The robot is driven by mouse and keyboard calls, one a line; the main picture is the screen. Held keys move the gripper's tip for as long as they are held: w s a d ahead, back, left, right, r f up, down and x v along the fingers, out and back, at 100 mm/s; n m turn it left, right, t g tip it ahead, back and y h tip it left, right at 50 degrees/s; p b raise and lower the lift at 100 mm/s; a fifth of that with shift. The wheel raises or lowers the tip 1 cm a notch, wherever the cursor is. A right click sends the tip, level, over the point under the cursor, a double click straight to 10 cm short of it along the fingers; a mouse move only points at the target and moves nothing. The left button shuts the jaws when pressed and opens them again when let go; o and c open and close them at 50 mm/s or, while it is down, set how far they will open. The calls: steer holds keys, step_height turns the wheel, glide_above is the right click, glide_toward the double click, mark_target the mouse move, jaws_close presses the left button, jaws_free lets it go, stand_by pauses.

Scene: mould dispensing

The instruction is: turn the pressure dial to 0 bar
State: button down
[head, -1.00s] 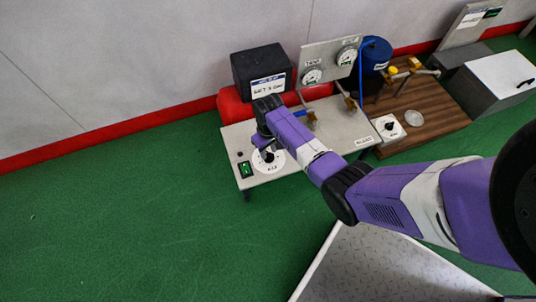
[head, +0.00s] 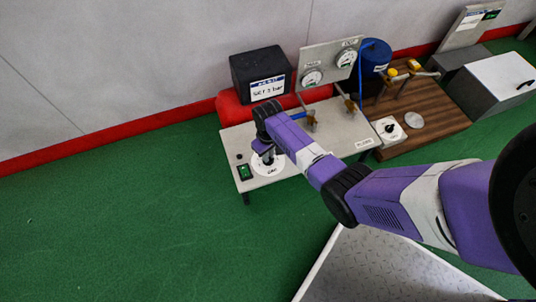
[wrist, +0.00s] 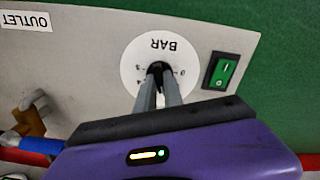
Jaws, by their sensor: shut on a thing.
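The pressure dial is a white disc (wrist: 132,66) marked BAR, with a black knob (wrist: 157,68) at its centre. In the wrist view the 0 mark is right of the knob and other numbers are to its left. My gripper (wrist: 158,88) is shut on the knob, its two grey fingers reaching it from below in the picture. The knob's pointer is hidden by the fingers, so I cannot tell its reading. In the head view the dial disc (head: 269,172) lies at the front left of the light panel, with my gripper (head: 265,152) over it.
A green rocker switch (wrist: 221,70) sits close beside the dial. A black box (head: 258,68) with a label reading SET 3 bar stands behind the panel. Two gauges (head: 312,77) (head: 347,58) stand upright behind. A wooden board (head: 445,125) lies to the right.

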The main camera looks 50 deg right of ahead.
steer(key=shift+n, duration=0.3)
steer(key=n+p, duration=0.2)
steer(key=shift+r+n, duration=0.15)
steer(key=shift+n, duration=0.25)
steer(key=n+p, duration=0.2)
steer(key=n, duration=0.2)
steer(key=n+p, duration=0.1)
steer(key=n, duration=0.4)
steer(key=shift+n+p, duration=0.35)
steer(key=shift+n, duration=1.35)
steer(key=shift+f, duration=0.2)
steer(key=c, duration=1.5)
jaws_free()
steer(key=shift+o, duration=0.2)
